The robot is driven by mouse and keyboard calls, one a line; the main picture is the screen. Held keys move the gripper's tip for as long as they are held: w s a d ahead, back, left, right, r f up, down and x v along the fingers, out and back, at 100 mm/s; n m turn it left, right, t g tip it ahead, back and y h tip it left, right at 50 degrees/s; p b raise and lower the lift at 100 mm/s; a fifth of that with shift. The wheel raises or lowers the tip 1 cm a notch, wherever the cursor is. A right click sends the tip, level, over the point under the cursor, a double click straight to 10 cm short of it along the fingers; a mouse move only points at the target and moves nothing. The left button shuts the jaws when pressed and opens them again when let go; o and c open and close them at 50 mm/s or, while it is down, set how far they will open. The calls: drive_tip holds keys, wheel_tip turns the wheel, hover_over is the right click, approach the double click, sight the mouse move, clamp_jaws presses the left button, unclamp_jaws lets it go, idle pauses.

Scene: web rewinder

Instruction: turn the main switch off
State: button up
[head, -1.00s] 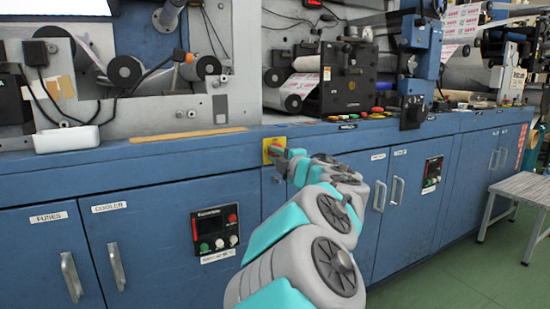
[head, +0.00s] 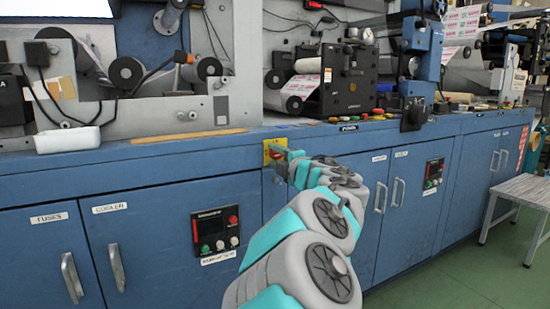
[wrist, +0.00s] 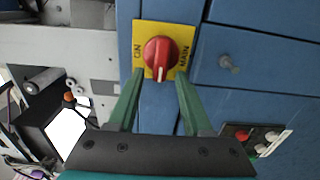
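The main switch is a red rotary knob (wrist: 160,52) on a yellow plate (wrist: 139,29), lettered "ON" and "MAIN". A white mark on the knob points toward my gripper in the wrist view. In the head view the yellow plate (head: 268,148) is on the blue cabinet's front, and the knob is partly hidden by my gripper (head: 285,157). In the wrist view my gripper (wrist: 160,76) is open and empty, its two green fingers spread a little wider than the knob. The fingertips lie just below the knob in the picture, with no visible contact.
The blue cabinet front (head: 150,180) has door handles and a small control panel (head: 215,230) left of my arm. Push buttons (head: 365,116) line the ledge above right. A grey bench (head: 520,190) stands at the right, with green floor before it.

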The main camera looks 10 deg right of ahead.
drive_tip(key=v, duration=0.8)
drive_tip(key=shift+p, duration=0.3)
